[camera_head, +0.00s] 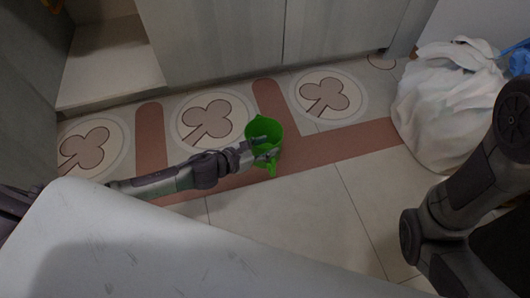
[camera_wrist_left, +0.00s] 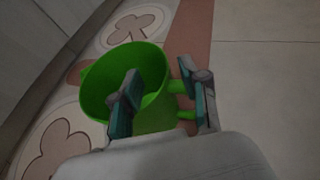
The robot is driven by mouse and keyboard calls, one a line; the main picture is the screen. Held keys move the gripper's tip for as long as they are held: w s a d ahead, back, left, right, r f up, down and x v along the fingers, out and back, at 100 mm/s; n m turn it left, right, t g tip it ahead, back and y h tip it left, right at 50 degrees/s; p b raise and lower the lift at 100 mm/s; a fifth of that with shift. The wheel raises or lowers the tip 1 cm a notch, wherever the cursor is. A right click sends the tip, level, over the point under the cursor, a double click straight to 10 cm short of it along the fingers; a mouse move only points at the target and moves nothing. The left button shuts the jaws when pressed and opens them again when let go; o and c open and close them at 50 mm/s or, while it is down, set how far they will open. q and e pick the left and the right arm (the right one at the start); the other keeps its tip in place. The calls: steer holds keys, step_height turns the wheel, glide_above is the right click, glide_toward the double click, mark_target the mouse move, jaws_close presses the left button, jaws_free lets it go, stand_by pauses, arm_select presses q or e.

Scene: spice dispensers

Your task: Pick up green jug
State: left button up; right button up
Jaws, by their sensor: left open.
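The green jug (camera_head: 275,131) stands on the tiled floor near the cabinets, with its handle toward me. My left gripper (camera_head: 263,152) reaches it from the left and is open. In the left wrist view the jug (camera_wrist_left: 97,75) has its open mouth toward the camera. There one finger of the left gripper (camera_wrist_left: 160,98) is over the jug's mouth, and the other is on the outer side by the handle. The jug's wall and handle lie between the two fingers. I cannot tell whether the fingers touch it. My right arm shows at the right, but its gripper is out of view.
Grey cabinets (camera_head: 222,40) stand behind the jug, with a low ledge (camera_head: 110,62) at the left. A white bag (camera_head: 447,110) lies on the floor at the right. A white surface (camera_head: 150,250) fills the front left. Floor tiles (camera_head: 310,205) in front of the jug are clear.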

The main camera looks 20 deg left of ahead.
arm_select(q)
steer(key=shift+w+d+f, duration=0.25)
steer(key=shift+w+d, duration=0.05)
steer(key=shift+w, duration=0.2)
jaws_close()
